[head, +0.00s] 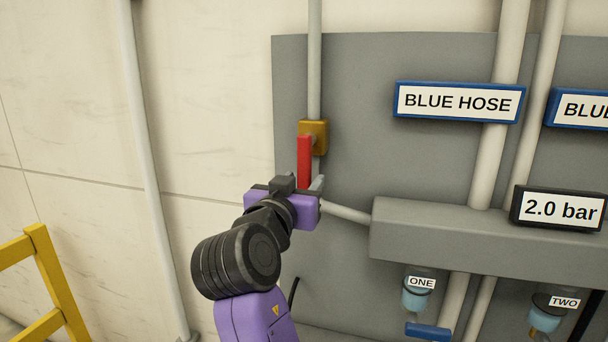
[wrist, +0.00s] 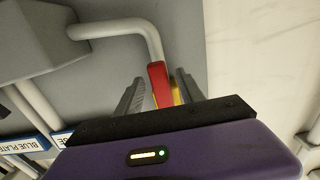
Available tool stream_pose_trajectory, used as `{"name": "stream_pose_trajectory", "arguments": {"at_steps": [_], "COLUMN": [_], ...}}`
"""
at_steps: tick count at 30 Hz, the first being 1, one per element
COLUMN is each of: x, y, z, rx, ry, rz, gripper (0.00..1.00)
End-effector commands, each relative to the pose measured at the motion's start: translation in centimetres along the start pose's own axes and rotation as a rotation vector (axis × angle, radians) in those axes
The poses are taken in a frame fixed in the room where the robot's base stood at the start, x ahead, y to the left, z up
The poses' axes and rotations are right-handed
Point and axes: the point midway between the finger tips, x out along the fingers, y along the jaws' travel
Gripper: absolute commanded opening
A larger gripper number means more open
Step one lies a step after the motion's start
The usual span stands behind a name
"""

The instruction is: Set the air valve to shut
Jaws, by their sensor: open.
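The air valve has a brass-yellow body (head: 319,134) on a grey vertical pipe. Its red lever (head: 304,160) hangs straight down, in line with the pipe. My gripper (head: 310,186) is at the lever's lower end in the head view, and its purple body hides part of the pipe below. In the wrist view, the open fingers of my gripper (wrist: 160,82) stand on either side of the red lever (wrist: 158,82), with the yellow body (wrist: 177,94) behind.
A grey manifold box (head: 480,238) juts out to the right, joined to the valve's pipe. Blue cups and a blue handle (head: 428,331) hang beneath it. A BLUE HOSE sign (head: 458,102) is upper right. A yellow rail (head: 50,285) stands at lower left.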

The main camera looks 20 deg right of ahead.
Motion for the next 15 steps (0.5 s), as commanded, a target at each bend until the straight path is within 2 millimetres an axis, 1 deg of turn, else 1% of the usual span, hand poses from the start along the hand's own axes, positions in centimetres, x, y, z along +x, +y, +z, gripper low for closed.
{"name": "stream_pose_trajectory", "arguments": {"at_steps": [1,5,13,14,15], "x": [0.52,1.27,1.40,1.40,1.39], "y": [0.04,0.03,0.01,0.01,0.01], "z": [-0.19,-0.05,0.00,0.00,0.00], "rx": [0.000,0.001,0.002,0.002,0.001], "ry": [0.000,0.000,0.001,0.001,0.001], "rz": [0.001,0.000,-0.001,-0.001,-0.001], "gripper": [0.45,0.45,0.45,0.42,0.34]}}
